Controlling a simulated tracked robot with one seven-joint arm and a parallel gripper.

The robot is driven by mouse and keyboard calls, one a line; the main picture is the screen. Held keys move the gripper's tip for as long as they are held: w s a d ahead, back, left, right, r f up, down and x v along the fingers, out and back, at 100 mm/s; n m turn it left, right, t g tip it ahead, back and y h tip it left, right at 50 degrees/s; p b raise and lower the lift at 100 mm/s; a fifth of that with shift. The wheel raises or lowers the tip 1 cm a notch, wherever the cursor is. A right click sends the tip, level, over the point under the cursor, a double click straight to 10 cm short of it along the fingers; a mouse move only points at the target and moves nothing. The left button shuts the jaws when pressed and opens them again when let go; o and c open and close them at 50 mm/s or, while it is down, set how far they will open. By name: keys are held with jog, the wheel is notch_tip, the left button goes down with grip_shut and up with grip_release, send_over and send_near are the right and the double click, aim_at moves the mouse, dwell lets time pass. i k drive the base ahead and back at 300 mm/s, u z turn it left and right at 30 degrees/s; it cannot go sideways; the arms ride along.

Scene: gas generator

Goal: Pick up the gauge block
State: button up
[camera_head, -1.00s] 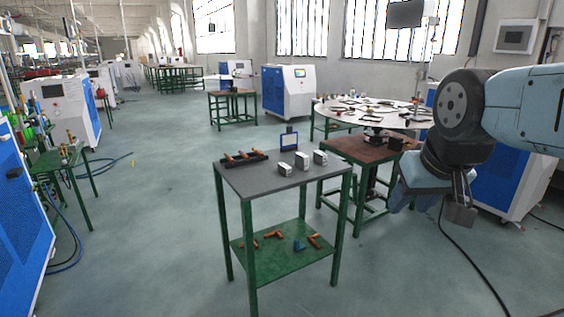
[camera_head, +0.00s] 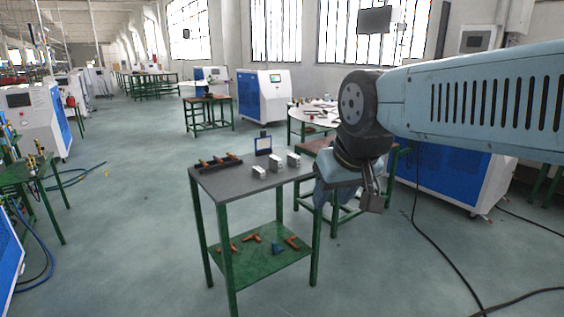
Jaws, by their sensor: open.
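Three small silvery-white blocks stand in a row on the right half of the grey table top (camera_head: 228,184): a left block (camera_head: 259,172), a middle block (camera_head: 276,166) and a right block (camera_head: 294,160). I cannot tell which one is the gauge block. My gripper (camera_head: 372,203) hangs to the right of the table, apart from the blocks and pointing down. Its jaws are open and nothing shows between them. My wrist partly hides the jaws and the table's right end.
The green lower shelf (camera_head: 262,262) holds more fittings. A brown-topped table is partly hidden behind my arm. Floor left of the table is clear.

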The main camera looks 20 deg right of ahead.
aim_at(294, 160)
jog(key=u, duration=0.05)
jog(key=i, duration=1.65)
jog(key=z, duration=0.1)
